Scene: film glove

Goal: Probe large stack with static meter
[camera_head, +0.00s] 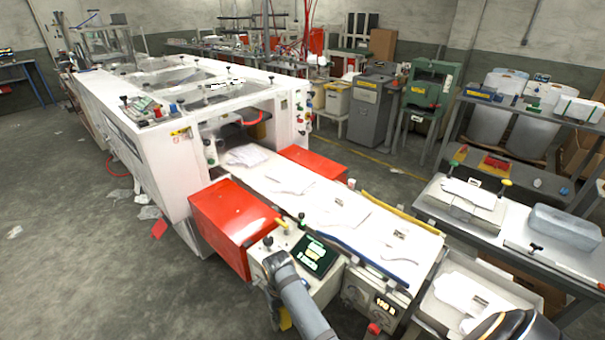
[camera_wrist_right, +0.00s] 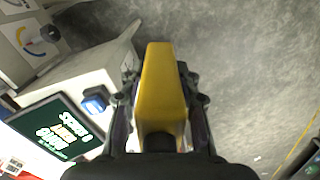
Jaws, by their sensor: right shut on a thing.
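My right gripper (camera_wrist_right: 160,76) is shut on a yellow handheld device, apparently the static meter (camera_wrist_right: 161,105), with one finger on each side of it. In the head view a small yellow part of the meter (camera_head: 285,318) shows beside my arm, low in front of the control box. The rest of it and most of the gripper are hidden. White film stacks lie apart from it: one on the conveyor (camera_head: 338,212), one in the front right tray (camera_head: 468,296), one on the right bench (camera_head: 470,193). I cannot tell which is the large stack. My left gripper is not in view.
The control box with a lit screen (camera_head: 316,256) stands close to my right gripper; its screen (camera_wrist_right: 62,130) also shows in the wrist view. A red box (camera_head: 232,218) is beside the conveyor. A clear bin (camera_head: 565,228) stands on the right bench. Open floor (camera_head: 60,240) lies left.

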